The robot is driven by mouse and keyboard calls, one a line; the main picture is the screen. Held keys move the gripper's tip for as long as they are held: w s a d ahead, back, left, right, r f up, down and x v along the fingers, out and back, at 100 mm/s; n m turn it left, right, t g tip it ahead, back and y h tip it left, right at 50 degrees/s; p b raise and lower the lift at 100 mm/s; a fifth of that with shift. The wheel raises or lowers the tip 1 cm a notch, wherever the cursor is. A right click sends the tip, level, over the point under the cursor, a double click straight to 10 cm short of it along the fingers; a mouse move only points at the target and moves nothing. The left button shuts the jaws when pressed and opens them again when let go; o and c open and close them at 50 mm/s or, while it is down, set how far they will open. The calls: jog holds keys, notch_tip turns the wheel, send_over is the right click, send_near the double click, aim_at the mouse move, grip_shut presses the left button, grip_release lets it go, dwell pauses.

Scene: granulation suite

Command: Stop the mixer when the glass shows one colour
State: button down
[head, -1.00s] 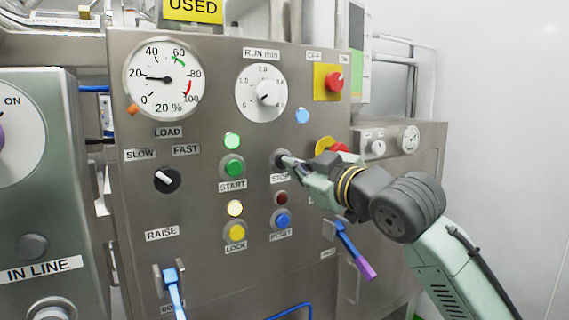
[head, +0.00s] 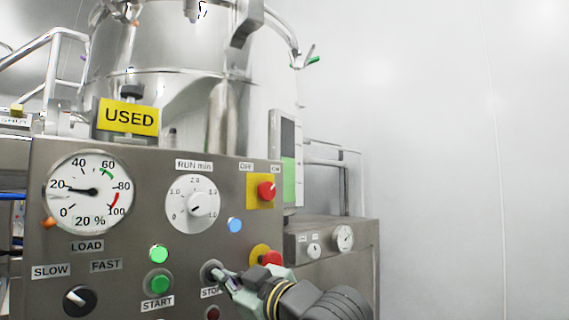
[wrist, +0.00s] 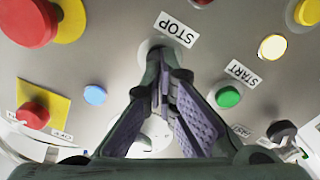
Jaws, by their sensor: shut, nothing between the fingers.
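My gripper (head: 220,276) is shut and empty, its tips at the dark STOP button (head: 209,268) on the steel panel. In the wrist view the closed fingers (wrist: 164,62) overlap the button's pale collar (wrist: 147,47), beside the STOP label (wrist: 176,30); they hide most of the button, and I cannot tell whether it is pressed in. The upright sight glass (head: 291,165) at the panel's right shows dark grey above and pale green below. The green START button (head: 158,283) sits left of STOP, with a lit green lamp (head: 158,254) above it.
The LOAD gauge (head: 90,192) reads about 20 %. A RUN min dial (head: 193,204), a blue lamp (head: 235,225), a red switch on yellow (head: 266,191) and a red knob (head: 271,258) are close by. The steel vessel (head: 165,60) stands behind. The white wall side is clear.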

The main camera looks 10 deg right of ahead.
jog(key=shift+w+a, duration=0.2)
jog(key=shift+w, duration=0.05)
jog(key=shift+w+a, duration=0.4)
jog(key=shift+w, duration=0.3)
jog(key=v, duration=0.7)
dwell(0.4)
dwell(0.9)
